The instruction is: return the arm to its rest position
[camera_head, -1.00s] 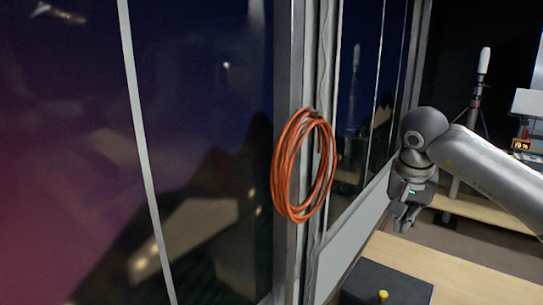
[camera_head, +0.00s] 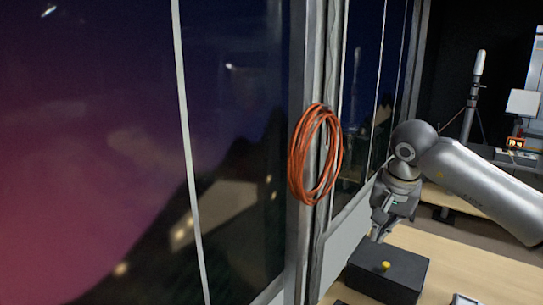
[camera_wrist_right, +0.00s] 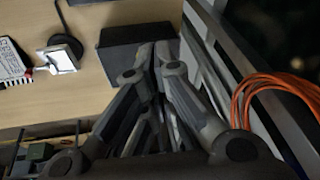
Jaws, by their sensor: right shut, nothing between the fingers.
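My right arm comes in from the right in the head view, and its right gripper (camera_head: 380,230) hangs down above the wooden table, beside the window frame. The fingers look closed with nothing between them. The right wrist view also shows the right gripper (camera_wrist_right: 158,55) from behind, its fingers close together near a dark box (camera_wrist_right: 137,38). My left gripper is not in view.
The dark box with a yellow knob (camera_head: 385,266) sits on the wooden table (camera_head: 450,255) below the gripper. A coiled orange cable (camera_head: 315,155) hangs on the window frame (camera_head: 303,245). A microphone-like device on a stand (camera_head: 472,95) stands at the back right.

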